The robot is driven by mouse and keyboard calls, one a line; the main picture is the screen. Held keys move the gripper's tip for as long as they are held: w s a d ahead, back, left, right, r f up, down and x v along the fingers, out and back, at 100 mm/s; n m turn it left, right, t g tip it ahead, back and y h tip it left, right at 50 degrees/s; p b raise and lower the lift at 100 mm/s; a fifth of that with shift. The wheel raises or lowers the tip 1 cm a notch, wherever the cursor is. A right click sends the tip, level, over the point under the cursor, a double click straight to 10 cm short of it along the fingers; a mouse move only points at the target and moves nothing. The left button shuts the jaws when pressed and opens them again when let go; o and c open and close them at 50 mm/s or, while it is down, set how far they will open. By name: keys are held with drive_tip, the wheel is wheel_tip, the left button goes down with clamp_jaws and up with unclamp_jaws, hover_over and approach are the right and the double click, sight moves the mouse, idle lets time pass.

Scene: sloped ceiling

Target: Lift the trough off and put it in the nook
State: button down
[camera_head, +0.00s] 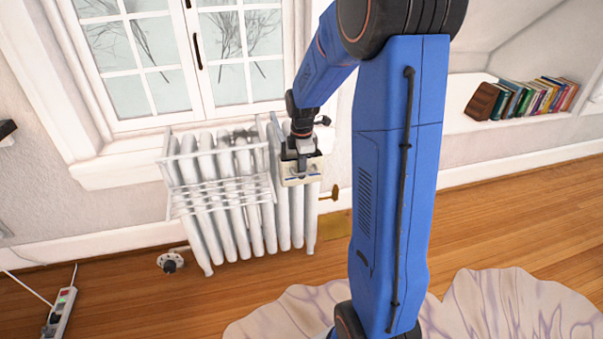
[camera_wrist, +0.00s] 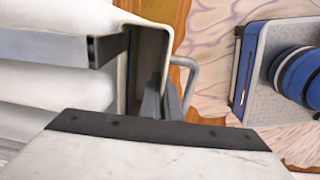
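The trough (camera_head: 302,172) is a small cream box at the upper right of the white radiator (camera_head: 240,205). My gripper (camera_head: 301,165) is right at it, from above, and hides part of its front. In the wrist view the trough's cream rim (camera_wrist: 168,38) curves around a dark hollow, with dark grey parts close against it. I cannot tell whether my fingers are closed on its wall or whether it still hangs on the radiator. The nook (camera_head: 463,105) is seen as a white recess under the sloped ceiling at the right.
Books (camera_head: 535,97) with a dark brown bookend fill the right part of the nook; its left part looks clear. A white wire rack (camera_head: 220,195) hangs on the radiator beside my gripper. A power strip (camera_head: 60,312) lies at lower left. A pale patterned rug (camera_head: 500,305) covers the floor in front.

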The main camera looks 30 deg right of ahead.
drive_tip(key=shift+r, duration=1.8)
drive_tip(key=s+a+r, duration=0.1)
drive_tip(key=s+a, duration=0.3)
drive_tip(key=s, duration=0.9)
drive_tip(key=shift+s, duration=0.25)
idle(0.7)
